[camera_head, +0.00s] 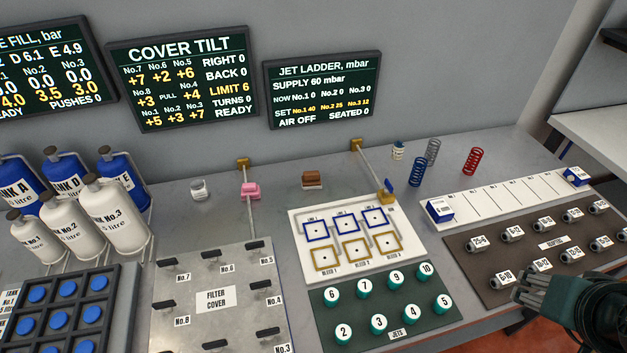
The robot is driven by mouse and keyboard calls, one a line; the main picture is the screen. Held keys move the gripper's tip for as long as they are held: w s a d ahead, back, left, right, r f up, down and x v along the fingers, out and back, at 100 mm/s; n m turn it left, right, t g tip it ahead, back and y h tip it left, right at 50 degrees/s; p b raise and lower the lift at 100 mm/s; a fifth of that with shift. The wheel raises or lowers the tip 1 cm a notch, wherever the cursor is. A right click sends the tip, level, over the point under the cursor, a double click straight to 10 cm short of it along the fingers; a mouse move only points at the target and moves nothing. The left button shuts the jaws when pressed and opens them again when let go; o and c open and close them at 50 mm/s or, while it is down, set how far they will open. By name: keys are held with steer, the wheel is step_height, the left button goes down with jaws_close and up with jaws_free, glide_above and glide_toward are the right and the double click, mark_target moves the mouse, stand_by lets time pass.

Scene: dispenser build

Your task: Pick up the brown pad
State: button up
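The brown pad (313,178) is a small brown block near the back of the grey bench, below the gap between two wall screens. It seems to sit on a lighter base, too small to make out clearly. My gripper (530,293) is at the lower right, over the bench's front edge and far from the pad. Its fingers are seen from the side, so I cannot tell whether they are open. Nothing shows held in it.
A pink block (251,190) on a rod stands left of the pad, and a small white jar (199,189) is further left. Springs (417,171) stand beyond. A white board (298,221) lies in front.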

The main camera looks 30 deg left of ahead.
stand_by(0.3)
steer(key=shift+o, duration=0.9)
